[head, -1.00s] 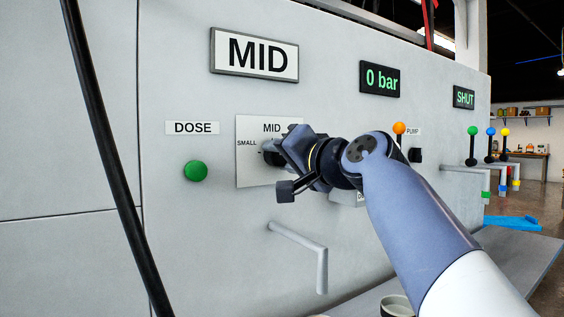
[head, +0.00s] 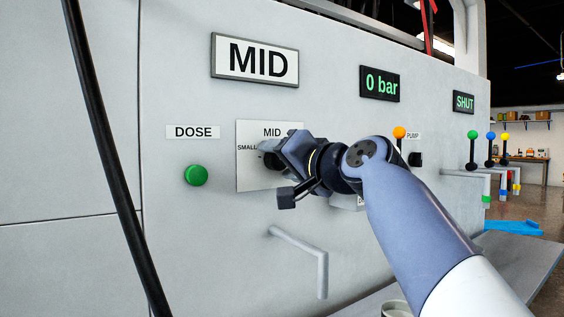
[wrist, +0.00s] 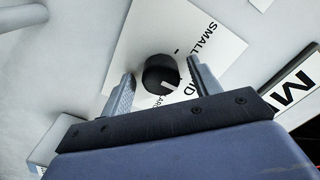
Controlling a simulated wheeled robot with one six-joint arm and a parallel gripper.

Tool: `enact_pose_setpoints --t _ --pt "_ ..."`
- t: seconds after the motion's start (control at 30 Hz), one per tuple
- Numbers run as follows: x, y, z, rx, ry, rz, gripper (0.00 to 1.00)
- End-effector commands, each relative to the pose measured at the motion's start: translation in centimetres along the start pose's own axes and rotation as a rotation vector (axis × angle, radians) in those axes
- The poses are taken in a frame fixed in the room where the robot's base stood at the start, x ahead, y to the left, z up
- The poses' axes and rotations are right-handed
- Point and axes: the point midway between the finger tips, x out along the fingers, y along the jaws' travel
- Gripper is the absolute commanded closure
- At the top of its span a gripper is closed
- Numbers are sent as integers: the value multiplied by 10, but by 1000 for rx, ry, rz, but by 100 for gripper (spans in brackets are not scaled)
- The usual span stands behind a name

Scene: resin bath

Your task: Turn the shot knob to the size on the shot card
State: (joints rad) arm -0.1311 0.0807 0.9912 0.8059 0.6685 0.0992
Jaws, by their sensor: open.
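The shot knob (wrist: 161,75) is round and black with a white mark. In the wrist view the mark points to the lower right, on the side of the MID and LARGE lettering. The knob's white dial plate (head: 252,178) shows MID at the top and SMALL at the left; my gripper hides its right part. My gripper (head: 276,150) is at the knob. In the wrist view its two fingers stand apart, one on either side of the knob; I cannot tell whether they touch it. The shot card (head: 255,59) above reads MID.
A green DOSE button (head: 196,175) is left of the dial plate. A grey bar handle (head: 302,255) juts out below. A 0 bar display (head: 380,84) and an orange-topped lever (head: 399,132) are to the right. A black hose (head: 100,145) hangs at the left.

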Motion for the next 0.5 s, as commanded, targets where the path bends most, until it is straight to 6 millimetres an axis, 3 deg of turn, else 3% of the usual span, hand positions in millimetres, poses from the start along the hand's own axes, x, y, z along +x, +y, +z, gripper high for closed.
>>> enact_pose_setpoints --t 0.23,0.5 --pt "-14 0 -1 -2 4 0 41" --pt "-67 1 -1 -1 6 2 41"
